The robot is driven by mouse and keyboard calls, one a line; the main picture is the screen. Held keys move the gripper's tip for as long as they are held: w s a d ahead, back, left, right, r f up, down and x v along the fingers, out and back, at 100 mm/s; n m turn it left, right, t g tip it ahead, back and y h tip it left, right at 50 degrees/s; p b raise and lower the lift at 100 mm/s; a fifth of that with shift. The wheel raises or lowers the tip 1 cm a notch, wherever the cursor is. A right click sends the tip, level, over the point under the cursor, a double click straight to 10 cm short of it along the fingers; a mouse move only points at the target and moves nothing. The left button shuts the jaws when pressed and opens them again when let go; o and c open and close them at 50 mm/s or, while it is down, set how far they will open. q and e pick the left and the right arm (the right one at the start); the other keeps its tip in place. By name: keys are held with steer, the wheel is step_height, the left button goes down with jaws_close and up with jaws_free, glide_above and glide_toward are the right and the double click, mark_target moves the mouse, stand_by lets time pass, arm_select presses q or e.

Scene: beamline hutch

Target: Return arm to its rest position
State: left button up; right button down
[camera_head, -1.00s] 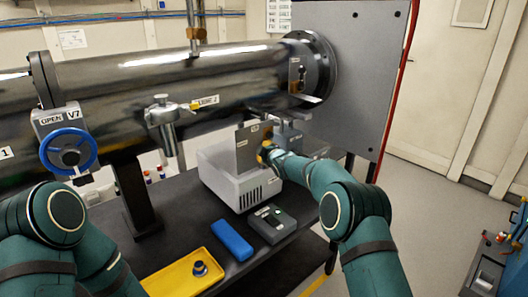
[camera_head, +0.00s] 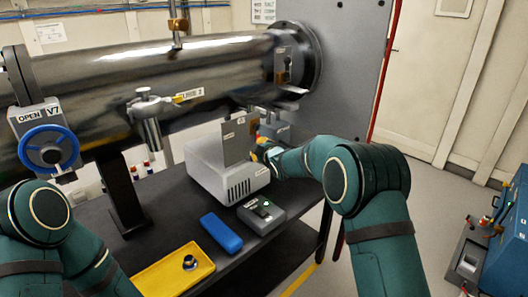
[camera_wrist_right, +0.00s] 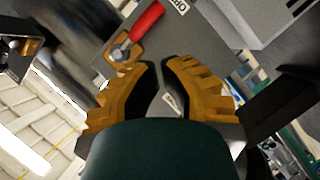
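My right arm (camera_head: 370,185) is green and reaches from the lower right toward the back of the bench. Its gripper (camera_head: 262,150) is small in the head view, just right of a grey upright plate (camera_head: 238,140) by the white box. In the right wrist view the yellow-brown fingers (camera_wrist_right: 161,66) are curved in with their tips close together. A narrow gap shows between them and I see nothing held. A red-handled lever (camera_wrist_right: 148,20) on a grey plate lies beyond the fingertips. My left arm (camera_head: 45,215) is folded at the lower left; its gripper is out of view.
The dark bench (camera_head: 165,205) carries a white vented box (camera_head: 210,172), a grey device (camera_head: 262,213), a blue case (camera_head: 221,232) and a yellow tray (camera_head: 150,279) with a small round part. A large steel pipe (camera_head: 215,68) runs above. Open floor (camera_head: 425,205) lies right of the bench.

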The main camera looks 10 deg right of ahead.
steer(key=s+r, duration=0.1)
steer(key=s, duration=0.3)
steer(key=s+d+f+m+g, duration=0.25)
steer(key=s+f+m, duration=0.25)
steer(key=s+f, duration=0.6)
steer(key=s+d+f+m+g, duration=0.1)
steer(key=s+f+m+g, duration=0.3)
steer(key=s+f, duration=0.75)
steer(key=s+a+f+m+g, duration=0.1)
steer(key=s+f+m+g, duration=0.2)
steer(key=s, duration=0.7)
steer(key=s+a+f+m+g, duration=0.1)
steer(key=s+f+m+g, duration=0.2)
steer(key=s+f, duration=0.3)
steer(key=s+m, duration=0.1)
steer(key=s, duration=0.4)
steer(key=shift+a+f, duration=0.3)
steer(key=shift+f, duration=0.1)
steer(key=shift+w, duration=0.1)
